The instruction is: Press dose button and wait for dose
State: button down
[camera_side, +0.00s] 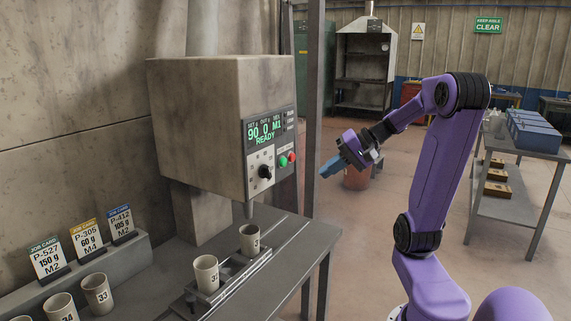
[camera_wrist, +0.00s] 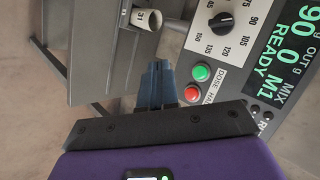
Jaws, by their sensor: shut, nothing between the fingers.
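The dispenser (camera_side: 200,120) has a control panel with a green button (camera_side: 282,161) and a red button (camera_side: 292,157). In the wrist view the green button (camera_wrist: 201,72) is beside the word DOSE, and the red button (camera_wrist: 191,93) is close to my fingertips. The display (camera_side: 265,129) reads 90, 0, M1 and READY. A black dial (camera_side: 264,172) sits below it. My gripper (camera_side: 326,170) is shut and empty, with blue fingers, to the right of the panel and apart from it in the side view. It also shows in the wrist view (camera_wrist: 157,66).
A cup (camera_side: 250,241) stands below the dispenser's spout, and cup 32 (camera_side: 206,275) stands beside it on a small rail (camera_side: 232,280). Cup 33 (camera_side: 97,294) and others stand at left, near job cards (camera_side: 85,240). A post (camera_side: 314,110) rises beside the dispenser.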

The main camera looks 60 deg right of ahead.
jog(key=w, duration=0.8)
jog(key=shift+w, duration=0.4)
jog(key=shift+w, duration=0.1)
dwell(1.9)
jog(key=shift+w, duration=0.3)
jog(key=shift+w, duration=0.45)
dwell(0.8)
jog(key=shift+s, duration=0.9)
jog(key=shift+s, duration=2.5)
